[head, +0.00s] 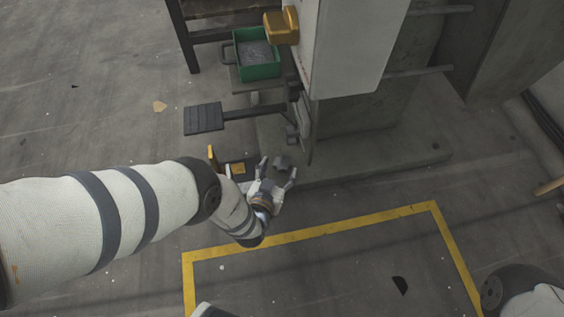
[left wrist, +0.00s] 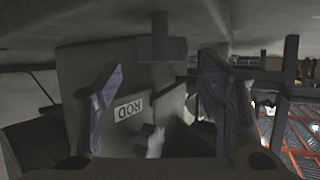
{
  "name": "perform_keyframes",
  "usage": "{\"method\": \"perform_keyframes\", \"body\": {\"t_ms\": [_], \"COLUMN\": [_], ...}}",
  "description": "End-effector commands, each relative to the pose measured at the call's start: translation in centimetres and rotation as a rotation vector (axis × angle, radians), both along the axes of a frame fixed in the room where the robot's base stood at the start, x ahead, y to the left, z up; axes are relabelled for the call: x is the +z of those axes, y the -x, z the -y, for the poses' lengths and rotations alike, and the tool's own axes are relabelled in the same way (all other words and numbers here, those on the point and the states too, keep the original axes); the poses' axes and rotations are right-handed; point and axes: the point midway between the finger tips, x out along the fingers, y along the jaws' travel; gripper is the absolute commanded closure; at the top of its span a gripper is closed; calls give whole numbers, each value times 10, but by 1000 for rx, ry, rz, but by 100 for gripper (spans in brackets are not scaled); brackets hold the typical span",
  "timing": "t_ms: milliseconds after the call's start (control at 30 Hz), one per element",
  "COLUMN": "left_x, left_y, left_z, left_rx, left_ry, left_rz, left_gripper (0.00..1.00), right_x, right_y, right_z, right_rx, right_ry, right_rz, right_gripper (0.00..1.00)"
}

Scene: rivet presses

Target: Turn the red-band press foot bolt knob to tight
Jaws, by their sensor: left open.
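A press with a white housing (head: 350,45) stands on a grey plinth (head: 390,165); no red band shows on it. My left gripper (head: 277,172) is open and low beside the press foot, its fingers pointing toward the press. A small grey piece (head: 283,161) shows by the fingertips; I cannot tell if it is the foot bolt knob. In the left wrist view a dark block on a stem (left wrist: 162,48) lies ahead, between and above the spread fingers (left wrist: 160,90), apparently untouched. Its turn position cannot be read. My right gripper is out of view.
A green bin (head: 270,71) of small grey parts sits on a shelf beside the press. A dark foot pedal (head: 203,118) sticks out left. A ROD label (left wrist: 128,109) shows between the fingers. Yellow floor lines (head: 330,229) mark open floor in front.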

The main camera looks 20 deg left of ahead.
Motion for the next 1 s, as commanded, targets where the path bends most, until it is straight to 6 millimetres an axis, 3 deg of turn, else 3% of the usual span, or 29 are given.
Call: {"method": "perform_keyframes", "body": {"t_ms": [33,200,533,567,767,1000], "left_x": [-11,-19,-17,-17,-17,-18], "left_y": [-10,-35,-44,-44,-43,-43], "left_z": [-1,-3,-4,-4,-4,-4], "left_rx": [1,0,0,0,0,-15], "left_ry": [0,0,0,0,0,0], "left_rz": [-2,-1,1,1,0,-1], "left_gripper": [38,38,38,40,86,87], "right_x": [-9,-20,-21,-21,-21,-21], "right_y": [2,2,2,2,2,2], "right_z": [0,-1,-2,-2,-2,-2], "right_rx": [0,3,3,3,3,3], "right_ry": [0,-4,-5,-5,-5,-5], "right_rz": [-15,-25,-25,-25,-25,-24], "right_gripper": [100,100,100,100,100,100]}}
